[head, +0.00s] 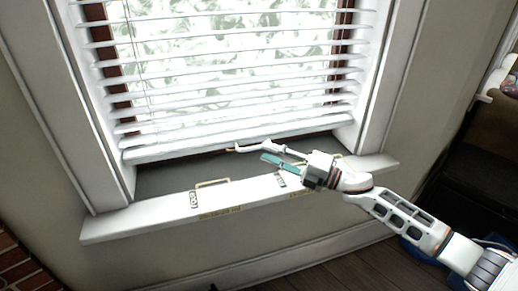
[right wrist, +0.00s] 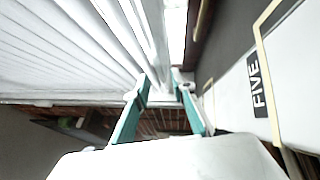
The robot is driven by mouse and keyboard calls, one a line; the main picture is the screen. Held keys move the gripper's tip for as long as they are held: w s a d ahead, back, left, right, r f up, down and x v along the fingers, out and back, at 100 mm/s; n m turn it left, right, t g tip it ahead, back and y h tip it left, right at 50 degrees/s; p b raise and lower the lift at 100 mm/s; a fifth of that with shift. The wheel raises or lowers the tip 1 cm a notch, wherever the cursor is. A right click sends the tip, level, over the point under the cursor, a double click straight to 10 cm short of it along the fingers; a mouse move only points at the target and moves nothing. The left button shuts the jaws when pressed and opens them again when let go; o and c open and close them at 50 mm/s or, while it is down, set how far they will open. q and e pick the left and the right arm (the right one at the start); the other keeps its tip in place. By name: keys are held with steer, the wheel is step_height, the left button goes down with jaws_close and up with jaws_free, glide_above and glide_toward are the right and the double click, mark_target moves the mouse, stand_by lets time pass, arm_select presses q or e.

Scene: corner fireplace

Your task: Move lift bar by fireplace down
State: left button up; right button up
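The lift bar is the white bottom rail (head: 180,152) of the window blind, low over the sill. In the right wrist view the rail (right wrist: 157,45) runs down towards the space between my teal fingers. My right gripper (head: 252,153) is at the rail's lower edge, right of its middle, pointing left. In the right wrist view its fingertips (right wrist: 161,80) are apart, with the rail's line between or just beyond them. I cannot tell whether they touch it. My left gripper is not in view.
The white window sill (head: 150,215) lies just below, with labels and thin frame outlines on its front. A dark strip (head: 180,178) is behind it. Brick (head: 20,265) shows at the lower left. Dark furniture (head: 470,150) stands at the right. Wooden floor (head: 340,275) is below.

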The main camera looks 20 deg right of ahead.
steer(key=v, duration=0.6)
steer(key=shift+s+d, duration=0.25)
steer(key=shift+s, duration=0.05)
